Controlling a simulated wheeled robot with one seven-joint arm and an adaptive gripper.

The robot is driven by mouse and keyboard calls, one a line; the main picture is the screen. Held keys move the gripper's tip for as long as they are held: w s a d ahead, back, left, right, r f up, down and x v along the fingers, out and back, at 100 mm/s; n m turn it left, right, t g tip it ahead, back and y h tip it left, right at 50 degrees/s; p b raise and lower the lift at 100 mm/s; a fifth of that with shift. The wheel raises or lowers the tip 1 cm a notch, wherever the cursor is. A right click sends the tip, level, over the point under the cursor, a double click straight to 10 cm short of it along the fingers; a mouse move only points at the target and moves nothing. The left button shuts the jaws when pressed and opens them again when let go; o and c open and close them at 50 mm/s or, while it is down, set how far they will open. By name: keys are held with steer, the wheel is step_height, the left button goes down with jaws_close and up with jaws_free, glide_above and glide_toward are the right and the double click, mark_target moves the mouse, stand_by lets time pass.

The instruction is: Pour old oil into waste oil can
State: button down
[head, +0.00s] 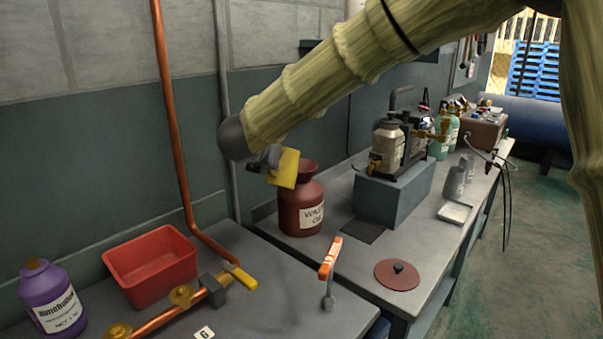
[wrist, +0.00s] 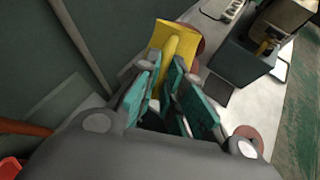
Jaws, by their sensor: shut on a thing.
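The waste oil can (head: 301,213) is a dark red-brown, wide-mouthed vessel with a white label, standing upright on the bench with no lid on. Its round lid (head: 398,275) with a black knob lies on the bench to the right. My gripper (head: 270,160) is shut on a yellow container (head: 286,168), held tilted at the can's mouth, slightly left of it. In the wrist view the gripper fingers (wrist: 168,85) close on the yellow container's handle (wrist: 170,48); part of the can shows behind it. I cannot see any oil or whether it flows.
A red bin (head: 152,265), a purple bottle (head: 52,297) and copper pipework (head: 168,315) are on the near bench. A grey block (head: 393,195) bearing a pump and canisters stands right of the can. The wall is close behind.

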steer(key=s+a+f+t+h+b, duration=0.1)
steer(key=f+b, duration=0.4)
steer(key=b, duration=0.9)
steer(key=s+a+f+n+t+h+b, duration=0.1)
steer(key=s+f+t+b, duration=0.3)
steer(key=b, duration=1)
steer(key=shift+s+a+f+t, duration=0.15)
steer(key=shift+a+f+t, duration=0.25)
steer(key=shift+f, duration=0.45)
steer(key=shift+a+n+b, duration=0.15)
steer(key=shift+n+b, duration=0.15)
steer(key=shift+b, duration=0.25)
steer(key=shift+s, duration=0.1)
stand_by(0.5)
